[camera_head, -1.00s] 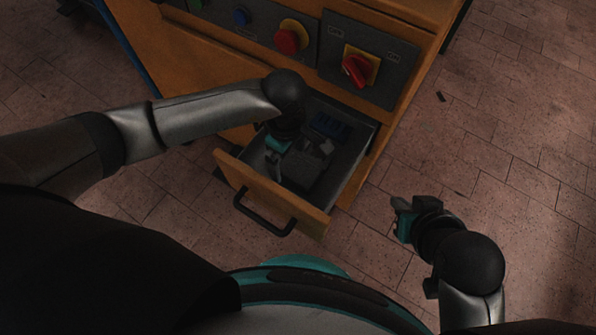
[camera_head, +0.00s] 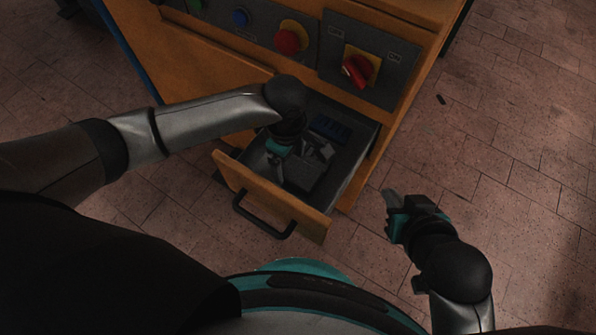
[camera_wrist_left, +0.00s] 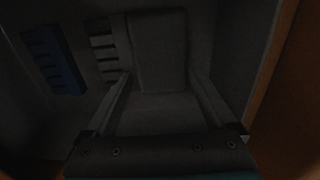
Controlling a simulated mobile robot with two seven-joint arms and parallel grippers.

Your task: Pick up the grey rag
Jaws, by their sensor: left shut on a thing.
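The grey rag (camera_wrist_left: 158,50) is a flat, dark grey oblong inside the open drawer (camera_head: 318,228). It also shows dimly in the head view (camera_head: 303,174). My left gripper (camera_head: 276,176) reaches down into the drawer. In the left wrist view its two fingers (camera_wrist_left: 165,88) lie on either side of the rag, shut on it with a wide gap between them. The rag looks still down in the drawer; the dark picture hides whether it touches the floor. My right gripper (camera_head: 388,196) is outside, right of the drawer, with its fingertips seen edge-on.
A blue notched block (camera_head: 330,128) and a grey notched piece (camera_wrist_left: 105,50) lie in the drawer beside the rag. The drawer walls stand close around my left gripper. Above is a panel with a red rotary switch (camera_head: 356,70) and a red button (camera_head: 288,41).

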